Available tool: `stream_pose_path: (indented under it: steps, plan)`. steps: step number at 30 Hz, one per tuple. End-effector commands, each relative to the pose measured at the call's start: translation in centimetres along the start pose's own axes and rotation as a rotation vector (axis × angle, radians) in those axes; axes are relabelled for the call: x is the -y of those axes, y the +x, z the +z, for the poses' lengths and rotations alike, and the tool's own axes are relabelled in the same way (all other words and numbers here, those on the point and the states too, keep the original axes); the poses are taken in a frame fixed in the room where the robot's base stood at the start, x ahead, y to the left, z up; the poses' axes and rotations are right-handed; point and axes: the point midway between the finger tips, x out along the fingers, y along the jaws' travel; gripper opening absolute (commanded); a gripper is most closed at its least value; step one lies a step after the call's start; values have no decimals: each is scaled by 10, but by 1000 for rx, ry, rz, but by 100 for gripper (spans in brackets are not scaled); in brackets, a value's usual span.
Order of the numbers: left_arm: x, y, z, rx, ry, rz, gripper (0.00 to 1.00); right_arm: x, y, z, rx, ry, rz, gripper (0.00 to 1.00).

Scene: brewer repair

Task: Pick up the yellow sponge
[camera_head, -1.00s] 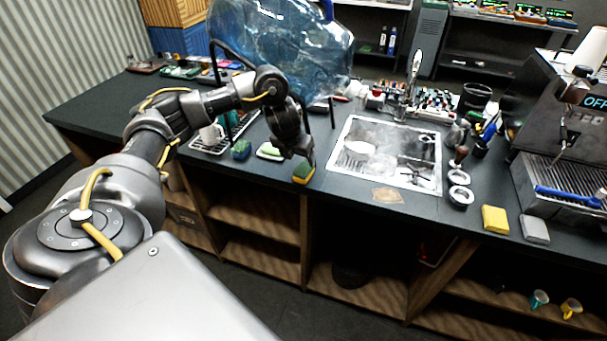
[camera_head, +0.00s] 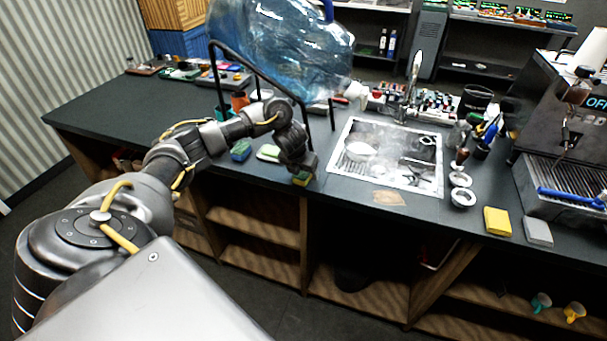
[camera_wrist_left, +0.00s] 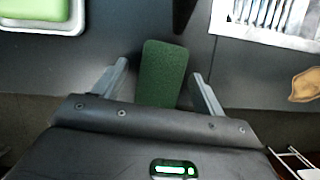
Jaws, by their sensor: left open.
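A sponge with a green top and a yellow lower layer (camera_head: 302,179) sits at the front edge of the counter, left of the sink. My left gripper (camera_head: 299,170) is above it, jaws open, and partly hides it in the head view. In the left wrist view the sponge's green face (camera_wrist_left: 162,72) lies between the two spread fingers of the left gripper (camera_wrist_left: 160,70), with a gap on each side. A plain yellow block, possibly another sponge (camera_head: 497,221), lies flat on the counter at the right. My right gripper is not in view.
A metal sink (camera_head: 386,182) is to the right. A black stand (camera_head: 262,75) holds a large blue bottle (camera_head: 280,50) behind the gripper. A grey block (camera_head: 538,231) lies at the right.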

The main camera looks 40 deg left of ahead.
Motion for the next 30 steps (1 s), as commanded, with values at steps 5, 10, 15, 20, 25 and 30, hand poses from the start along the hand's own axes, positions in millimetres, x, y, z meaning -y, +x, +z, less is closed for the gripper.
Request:
stream_pose_path:
  steps: [5, 10, 15, 20, 25, 30]
  plan:
    - [0, 0, 0, 0, 0, 0, 67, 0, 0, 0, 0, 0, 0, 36]
    - [0, 0, 0, 0, 0, 0, 45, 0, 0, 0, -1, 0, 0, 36]
    - [0, 0, 0, 0, 0, 0, 24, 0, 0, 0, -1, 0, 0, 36]
    - [0, 0, 0, 1, 0, 0, 23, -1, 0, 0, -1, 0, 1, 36]
    - [0, -2, 1, 1, 0, -1, 23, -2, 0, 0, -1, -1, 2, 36]
    - [0, -12, 6, 3, 0, -2, 23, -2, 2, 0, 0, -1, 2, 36]
